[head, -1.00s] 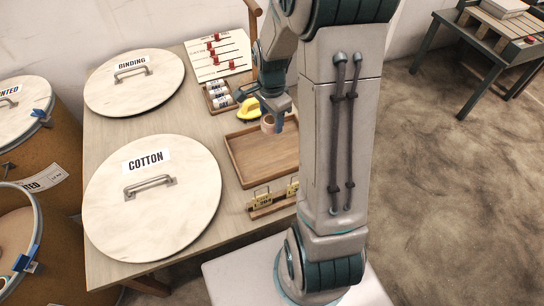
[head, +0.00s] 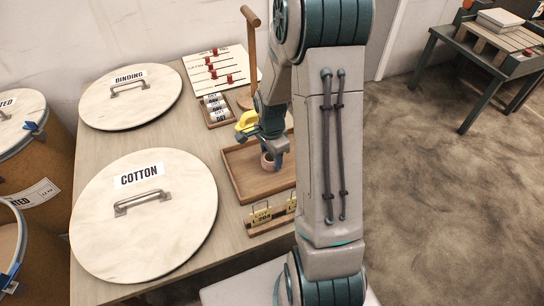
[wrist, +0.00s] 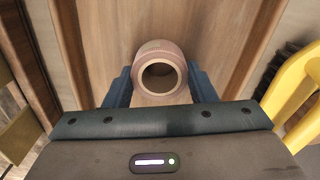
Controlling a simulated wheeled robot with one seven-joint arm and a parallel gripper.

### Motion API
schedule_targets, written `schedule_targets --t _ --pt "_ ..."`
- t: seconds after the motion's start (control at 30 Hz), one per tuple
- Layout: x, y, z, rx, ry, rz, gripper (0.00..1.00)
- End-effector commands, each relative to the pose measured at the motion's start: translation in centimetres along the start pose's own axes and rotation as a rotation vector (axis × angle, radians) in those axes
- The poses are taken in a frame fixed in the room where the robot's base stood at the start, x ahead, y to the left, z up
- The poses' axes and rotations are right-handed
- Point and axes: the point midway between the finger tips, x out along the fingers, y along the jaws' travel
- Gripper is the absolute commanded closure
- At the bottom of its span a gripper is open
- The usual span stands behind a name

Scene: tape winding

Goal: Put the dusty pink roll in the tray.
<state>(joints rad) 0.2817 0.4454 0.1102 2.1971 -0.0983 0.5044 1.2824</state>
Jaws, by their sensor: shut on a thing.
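The dusty pink roll (wrist: 160,72) is in my gripper (wrist: 160,88), between its two blue fingers in the wrist view. In the head view the roll (head: 268,161) shows at the fingertips of my gripper (head: 272,157), over the wooden tray (head: 238,178). The tray's floor and a side wall (wrist: 62,40) show around the roll in the wrist view. The gripper is shut on the roll. Whether the roll touches the tray floor is hard to tell.
A yellow object (head: 247,124) stands beside the tray, near my wrist. A small rack of white rolls (head: 216,108) and a board with red sliders (head: 215,68) lie behind. Brass tags (head: 262,215) stand in front. Large COTTON (head: 143,220) and BINDING (head: 130,97) lids lie left.

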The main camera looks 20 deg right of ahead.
Motion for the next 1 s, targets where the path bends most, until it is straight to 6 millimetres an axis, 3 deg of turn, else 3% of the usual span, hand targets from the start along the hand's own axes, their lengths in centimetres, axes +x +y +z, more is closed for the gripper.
schedule_targets --t 0.3,0.33,0.4,0.77,1.0 --pt "0.3 0.0 0.0 -0.001 0.001 -0.001 0.71" --pt "0.2 0.0 0.0 -0.001 0.001 -0.001 0.41" --pt "0.2 0.0 0.0 0.000 0.000 -0.001 0.27" --pt "-0.4 0.0 0.0 0.000 0.000 -0.001 0.27" --pt "-5.0 -0.1 0.0 0.000 0.003 -0.005 0.27"
